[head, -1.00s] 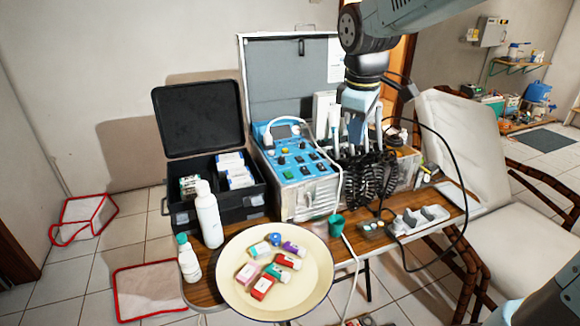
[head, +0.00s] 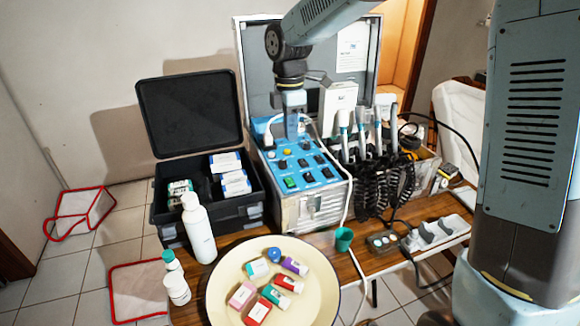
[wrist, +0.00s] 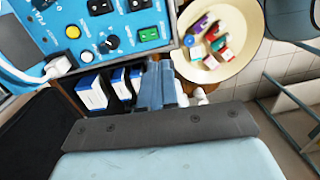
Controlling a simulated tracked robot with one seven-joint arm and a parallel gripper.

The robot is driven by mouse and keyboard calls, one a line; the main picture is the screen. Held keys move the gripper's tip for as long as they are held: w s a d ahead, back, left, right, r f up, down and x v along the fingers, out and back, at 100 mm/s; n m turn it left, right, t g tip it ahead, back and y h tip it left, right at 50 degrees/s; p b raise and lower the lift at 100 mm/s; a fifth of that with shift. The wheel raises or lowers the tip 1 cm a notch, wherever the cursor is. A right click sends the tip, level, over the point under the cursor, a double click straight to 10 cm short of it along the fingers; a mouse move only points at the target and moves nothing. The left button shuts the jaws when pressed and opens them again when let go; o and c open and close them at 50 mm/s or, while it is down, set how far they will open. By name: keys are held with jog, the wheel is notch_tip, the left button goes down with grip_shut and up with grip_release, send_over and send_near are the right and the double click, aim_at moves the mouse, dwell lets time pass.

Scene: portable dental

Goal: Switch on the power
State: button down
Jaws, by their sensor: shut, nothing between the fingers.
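The blue control panel (head: 304,165) is the top of a metal-sided dental unit in the middle of the table. It has dark knobs, a yellow button (head: 286,152) and a green switch (head: 290,183). In the wrist view the panel fills the upper left, with the yellow button (wrist: 72,31) and green switch (wrist: 148,34) in sight. My gripper (head: 292,135) is shut and empty over the rear part of the panel in the head view. In the wrist view its fingers (wrist: 160,82) point past the panel's edge. I cannot tell whether they touch anything. No label marks the power switch legibly.
An open black case (head: 230,205) with small boxes stands left of the unit. White handpieces (head: 361,118) and coiled black cords (head: 385,190) stand at its right. A cream plate (head: 225,285) of coloured blocks, a white bottle (head: 199,230) and a green cup (head: 344,238) are in front.

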jog(key=shift+w+a+f, duration=0.1)
jog(key=shift+w+a, duration=0.05)
jog(key=shift+w, duration=0.45)
jog(key=shift+a, duration=0.1)
send_near(291, 183)
jog(key=f, duration=0.7)
jog(key=shift+s, duration=0.25)
jog(key=shift+s+f, duration=0.1)
jog(key=shift+f, duration=0.05)
jog(key=shift+w+a+r, duration=0.2)
jog(key=shift+w, duration=0.55)
